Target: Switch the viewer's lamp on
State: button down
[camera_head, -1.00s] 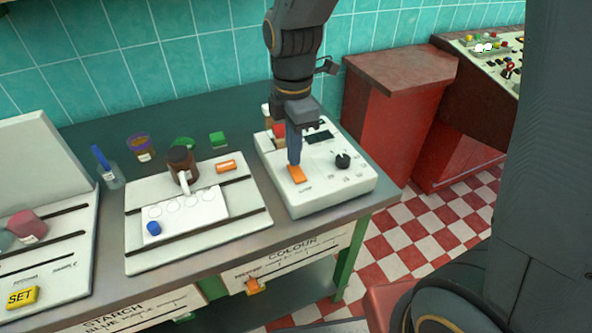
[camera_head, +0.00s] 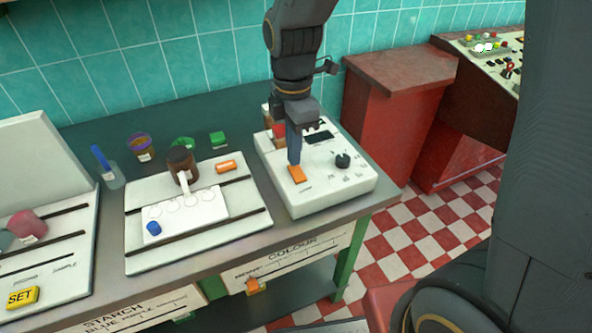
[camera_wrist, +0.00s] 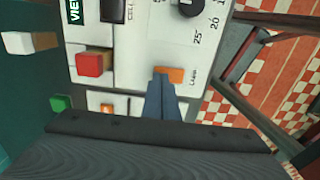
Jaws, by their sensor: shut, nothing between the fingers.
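The viewer (camera_head: 330,190) is a white box with a black knob (camera_head: 342,160) and a small dark display (camera_head: 319,137), at the right end of the bench. Its orange lamp switch (camera_head: 297,174) is on the top face near the front left, and shows beside the word LAMP in the wrist view (camera_wrist: 172,74). My gripper (camera_head: 294,160) points down over the viewer, shut and empty. Its fingertips (camera_wrist: 163,78) are at the switch's edge in the wrist view and partly cover it. I cannot tell whether they touch it or whether the lamp is lit.
A red block (camera_wrist: 92,63) sits on the viewer close to my fingers. Left of the viewer is a white board (camera_head: 248,212) with a brown bottle (camera_head: 181,163) and a white well plate (camera_head: 205,213). A red cabinet (camera_head: 385,120) stands to the right.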

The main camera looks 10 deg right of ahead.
jog(key=shift+f+b, duration=0.35)
jog(key=shift+f, duration=0.4)
dwell(0.4)
jog(key=shift+r, duration=0.1)
notch_tip(320, 180, up, 7)
jog(key=p, duration=0.6)
dwell(0.6)
jog(key=d+m, duration=0.2)
jog(key=s+d+f+m, duration=0.1)
jog(key=d+m, duration=0.1)
jog(key=m, duration=0.1)
jog(key=s+d+m+b, duration=0.1)
jog(key=d+m, duration=0.1)
jog(key=m, duration=0.1)
jog(key=shift+s+f+t, duration=0.25)
jog(key=shift+f+t, duration=0.05)
jog(key=s+d+f+m+b, duration=0.1)
jog(key=s+d+m, duration=0.4)
jog(key=m, duration=0.8)
jog(key=shift+d+f+t+b, duration=0.3)
jog(key=shift+d+f+t, duration=0.1)
jog(key=shift+d+f, duration=0.35)
